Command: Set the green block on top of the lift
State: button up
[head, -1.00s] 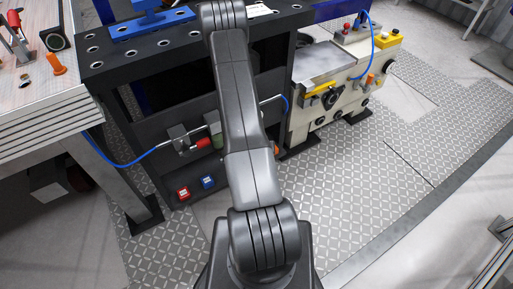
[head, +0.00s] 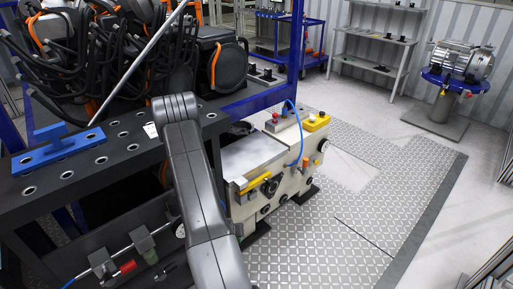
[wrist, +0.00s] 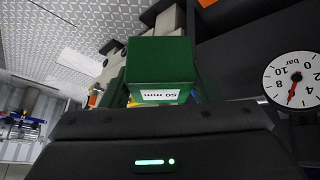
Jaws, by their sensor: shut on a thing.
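The green block (wrist: 160,65), with a white "50 mm" label, is between the fingers of my gripper (wrist: 160,90) in the wrist view. My gripper is shut on it. In the head view my arm runs up from the bottom, and the gripper and block are hidden behind it. A beige machine with a flat grey top plate (head: 252,155), which I take to be the lift, stands right of my arm. Its top plate looks bare. The machine is partly visible behind the block in the wrist view (wrist: 168,22).
A dark bench (head: 100,160) with a blue fixture (head: 58,150) stands left of the machine. A pressure gauge (wrist: 294,78) is close on the right in the wrist view. A blue round stand (head: 455,82) bears a metal unit at far right. The chequered floor right of the machine is clear.

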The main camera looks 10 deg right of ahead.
aim_at(248, 155)
jog(key=i+l, duration=0.2)
jog(key=l, duration=0.2)
jog(key=i+l, duration=0.2)
jog(key=l, duration=0.2)
jog(key=i+l, duration=0.25)
jog(key=l, duration=0.15)
jog(key=i+l, duration=0.2)
jog(key=l, duration=0.2)
